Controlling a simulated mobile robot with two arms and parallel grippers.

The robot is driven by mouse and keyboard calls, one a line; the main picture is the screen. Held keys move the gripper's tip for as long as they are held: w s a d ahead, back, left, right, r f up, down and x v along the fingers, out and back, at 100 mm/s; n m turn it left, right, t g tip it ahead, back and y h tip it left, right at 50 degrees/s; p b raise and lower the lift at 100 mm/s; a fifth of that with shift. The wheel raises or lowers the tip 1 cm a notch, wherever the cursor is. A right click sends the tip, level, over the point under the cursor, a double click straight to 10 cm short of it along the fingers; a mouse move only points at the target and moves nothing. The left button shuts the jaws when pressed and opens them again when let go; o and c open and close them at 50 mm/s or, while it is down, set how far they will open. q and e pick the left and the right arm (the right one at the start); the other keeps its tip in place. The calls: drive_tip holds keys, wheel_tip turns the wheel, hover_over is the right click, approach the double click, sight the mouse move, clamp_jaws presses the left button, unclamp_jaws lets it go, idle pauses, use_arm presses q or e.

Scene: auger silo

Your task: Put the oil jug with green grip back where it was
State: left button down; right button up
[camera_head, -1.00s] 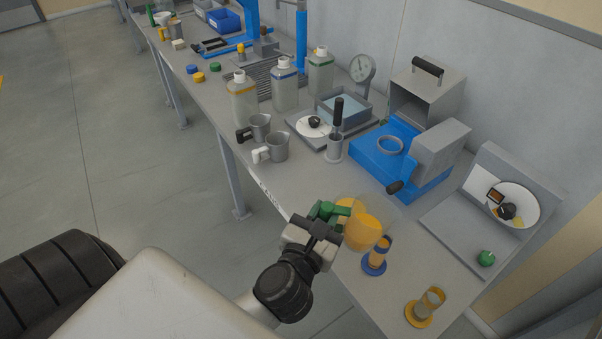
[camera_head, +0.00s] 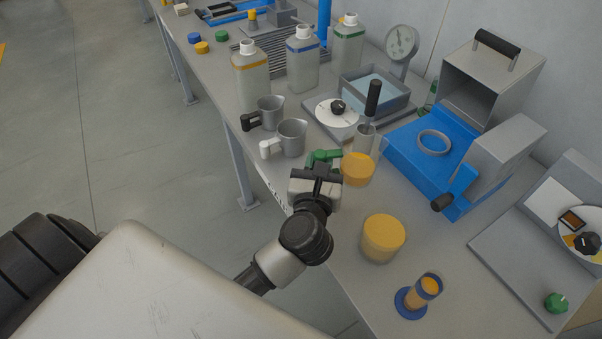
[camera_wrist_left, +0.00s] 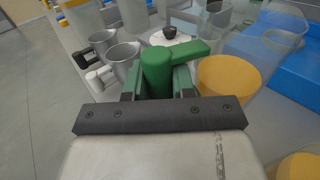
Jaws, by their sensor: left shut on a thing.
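My left gripper (camera_head: 318,174) is shut on the green grip (camera_head: 324,157) of the oil jug. The grip also shows between the fingers in the left wrist view (camera_wrist_left: 157,72). The oil jug (camera_head: 357,170) looks clear-walled with yellow oil in it, and its body is to the right of the gripper. It also shows in the left wrist view (camera_wrist_left: 230,85). It is at the bench edge, just right of the white-gripped metal jug (camera_head: 291,137). I cannot tell whether its base touches the bench. My right gripper is not in view.
A black-gripped metal jug (camera_head: 270,112) stands beyond the white-gripped one. A yellow-filled container (camera_head: 383,238) and a blue-based cylinder (camera_head: 420,294) stand nearer.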

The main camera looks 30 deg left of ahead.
use_arm(q)
drive_tip(key=a+f, duration=0.1)
drive_tip(key=a, duration=0.2)
drive_tip(key=a+f, duration=0.1)
drive_tip(key=shift+w+a+f, duration=0.25)
drive_tip(key=shift+a+f, duration=0.05)
drive_tip(key=shift+f, duration=0.05)
drive_tip(key=shift+a+f, duration=0.15)
drive_tip(key=shift+a, duration=0.05)
wheel_tip(320, 180, down, 4)
drive_tip(key=shift+a+r+b, duration=0.1)
drive_tip(key=shift+b, duration=0.5)
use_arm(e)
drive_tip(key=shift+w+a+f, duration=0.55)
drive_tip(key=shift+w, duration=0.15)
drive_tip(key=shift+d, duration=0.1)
use_arm(q)
drive_tip(key=shift+f, duration=0.3)
drive_tip(key=c, duration=0.9)
unclamp_jaws()
drive_tip(key=shift+c, duration=0.2)
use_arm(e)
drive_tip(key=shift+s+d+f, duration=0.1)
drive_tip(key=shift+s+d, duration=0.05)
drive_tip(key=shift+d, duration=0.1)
